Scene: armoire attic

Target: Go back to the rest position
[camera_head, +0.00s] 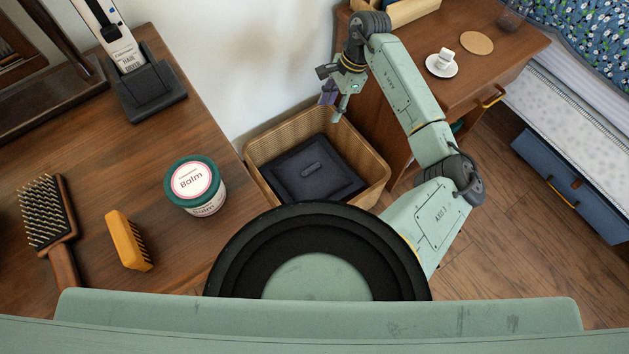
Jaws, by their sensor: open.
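My gripper (336,103) is at the top middle of the head view, at the end of my pale green arm. It hangs over the far side of a tan woven basket (378,165). Its fingers are small in this view; they look apart and I see nothing held between them. A dark cushion-like item (300,185) with a small tab on top lies in the basket, below and apart from the gripper.
A wooden dresser on the left holds a balm jar (195,186), a hairbrush (48,225), a yellow brush (128,240) and a hair device in a black stand (148,92). A bed (580,100) is beyond.

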